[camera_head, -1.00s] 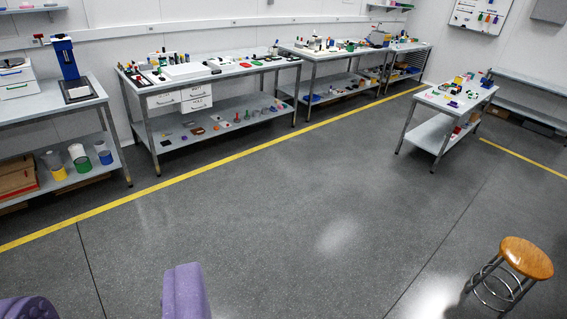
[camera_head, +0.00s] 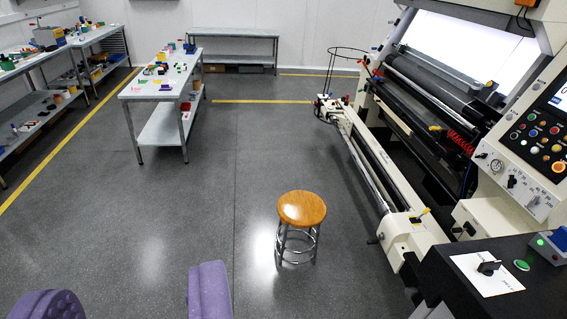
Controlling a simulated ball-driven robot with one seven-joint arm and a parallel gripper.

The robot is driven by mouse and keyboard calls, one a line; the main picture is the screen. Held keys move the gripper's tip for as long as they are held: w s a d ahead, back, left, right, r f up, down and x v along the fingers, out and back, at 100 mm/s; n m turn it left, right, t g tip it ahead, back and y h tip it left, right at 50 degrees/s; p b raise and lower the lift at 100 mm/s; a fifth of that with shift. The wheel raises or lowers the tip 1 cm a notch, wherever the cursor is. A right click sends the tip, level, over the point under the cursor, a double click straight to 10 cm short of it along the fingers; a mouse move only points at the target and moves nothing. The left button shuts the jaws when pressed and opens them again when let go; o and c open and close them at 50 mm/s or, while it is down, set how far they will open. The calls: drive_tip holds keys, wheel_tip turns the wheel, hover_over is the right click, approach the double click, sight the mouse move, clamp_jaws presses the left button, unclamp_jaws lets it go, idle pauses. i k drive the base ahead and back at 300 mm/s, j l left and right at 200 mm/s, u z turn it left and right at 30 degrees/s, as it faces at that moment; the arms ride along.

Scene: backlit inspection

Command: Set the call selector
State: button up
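A black rotary knob (camera_head: 489,267) sits on a white plate (camera_head: 506,283) on top of a dark cabinet at the lower right. It may be the call selector; its markings are too small to read. Other small knobs (camera_head: 512,182) show on the machine's control panel (camera_head: 545,140) at the right edge, so I cannot tell for sure which is the selector. My gripper (camera_head: 127,296) shows as two purple fingers at the bottom left. They are wide apart with only floor between them, far from the knobs.
A wooden-topped stool (camera_head: 302,209) stands on the floor between my gripper and the large cream machine (camera_head: 408,232). A green button (camera_head: 522,265) and a blue-topped box (camera_head: 548,246) are beside the knob. A workbench (camera_head: 160,86) stands farther back. The left floor is clear.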

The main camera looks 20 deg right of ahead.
sight(487, 268)
drive_tip(key=i+l+z, duration=0.1)
drive_tip(key=i+z, duration=0.45)
drive_tip(key=z, duration=0.25)
drive_tip(key=i+z, duration=0.3)
drive_tip(key=z, duration=0.15)
drive_tip(key=i+j+z, duration=0.2)
drive_tip(key=z, duration=0.2)
drive_tip(key=i+l+u, duration=0.1)
drive_tip(key=i+u, duration=0.2)
drive_tip(key=i+l+u, duration=0.25)
drive_tip(key=k+j, duration=0.05)
